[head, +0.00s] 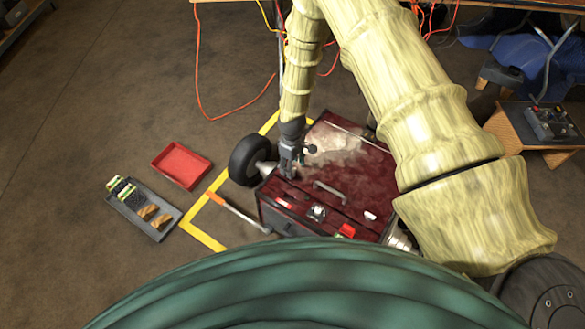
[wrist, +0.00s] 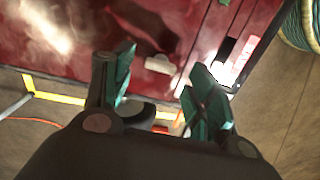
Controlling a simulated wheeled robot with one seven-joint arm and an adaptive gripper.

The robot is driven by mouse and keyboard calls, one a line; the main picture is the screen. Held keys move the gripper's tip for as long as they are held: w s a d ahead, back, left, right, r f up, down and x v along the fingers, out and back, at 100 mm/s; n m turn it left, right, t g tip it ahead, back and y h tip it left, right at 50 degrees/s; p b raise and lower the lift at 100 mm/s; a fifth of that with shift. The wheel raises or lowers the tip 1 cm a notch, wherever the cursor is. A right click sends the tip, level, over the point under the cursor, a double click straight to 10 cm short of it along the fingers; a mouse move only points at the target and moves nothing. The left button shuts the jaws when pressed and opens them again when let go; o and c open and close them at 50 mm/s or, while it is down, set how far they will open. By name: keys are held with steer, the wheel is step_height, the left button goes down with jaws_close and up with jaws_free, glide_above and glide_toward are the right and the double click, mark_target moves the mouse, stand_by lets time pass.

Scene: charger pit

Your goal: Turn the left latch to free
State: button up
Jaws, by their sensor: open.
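A dark red metal box (head: 345,185) with a grey handle stands on the floor. A small pale tab (wrist: 159,64), probably the left latch, shows on the red surface between the fingertips. I cannot tell whether the fingers touch it or which way it is turned. A similar pale tab (head: 370,215) sits at the lid's right front.
A black wheel (head: 246,160) stands beside the box. An orange-handled tool (head: 236,212) lies at its left. A red tray (head: 181,165) and a grey tray (head: 131,215) with small items are further left. Yellow tape (head: 203,238) marks the floor. Orange cable (head: 200,85) lies behind.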

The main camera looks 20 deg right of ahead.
step_height(320, 180, up, 10)
steer(key=shift+w+f, duration=0.25)
stand_by(0.6)
